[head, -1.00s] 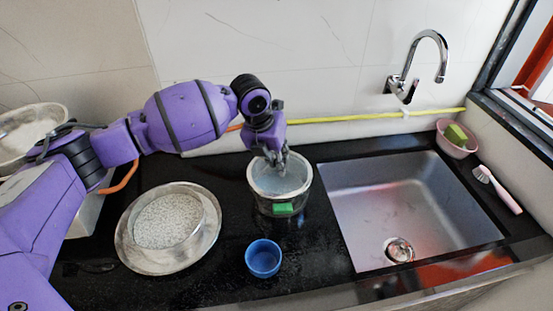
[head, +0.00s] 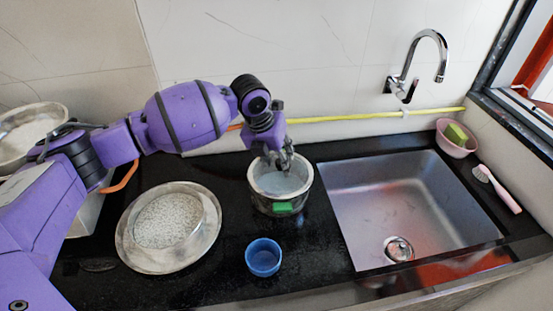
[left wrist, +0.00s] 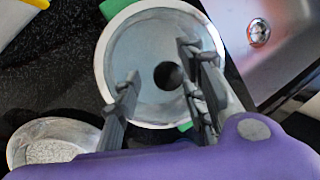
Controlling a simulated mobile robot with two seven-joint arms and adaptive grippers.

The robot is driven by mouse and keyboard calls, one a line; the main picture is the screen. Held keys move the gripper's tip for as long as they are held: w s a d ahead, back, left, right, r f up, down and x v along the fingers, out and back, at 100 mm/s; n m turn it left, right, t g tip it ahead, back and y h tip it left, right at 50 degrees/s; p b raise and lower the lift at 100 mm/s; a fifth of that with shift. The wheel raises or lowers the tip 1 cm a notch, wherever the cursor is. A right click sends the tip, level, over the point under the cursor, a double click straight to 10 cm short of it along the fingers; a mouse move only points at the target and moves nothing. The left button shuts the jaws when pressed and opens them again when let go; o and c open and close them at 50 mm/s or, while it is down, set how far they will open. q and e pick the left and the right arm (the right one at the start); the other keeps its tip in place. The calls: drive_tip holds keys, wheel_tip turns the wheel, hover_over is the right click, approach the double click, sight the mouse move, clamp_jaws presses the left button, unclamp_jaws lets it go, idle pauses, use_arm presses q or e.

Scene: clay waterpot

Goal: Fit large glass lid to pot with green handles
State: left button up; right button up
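The metal pot with green handles (head: 262,199) stands on the black counter left of the sink. One green handle (head: 283,208) faces the front; the pot also fills the middle of the left wrist view (left wrist: 104,66). A smooth bluish-grey surface shows inside its rim, with a dark round spot (left wrist: 168,76) like a knob at the centre. I cannot tell for certain whether this is the large glass lid. My left gripper (head: 273,160) points down over the pot's back part. In the left wrist view its fingers (left wrist: 158,70) are spread either side of the dark spot. My right gripper is out of view.
A wide metal dish (head: 128,243) with speckled contents sits left of the pot, and a blue cup (head: 263,257) in front. The sink (head: 400,190) is at right. A yellow pipe (head: 350,117) runs along the wall behind. Another pan (head: 32,125) is at far left.

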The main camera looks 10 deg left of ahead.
use_arm(q)
drive_tip(key=v, duration=1.2)
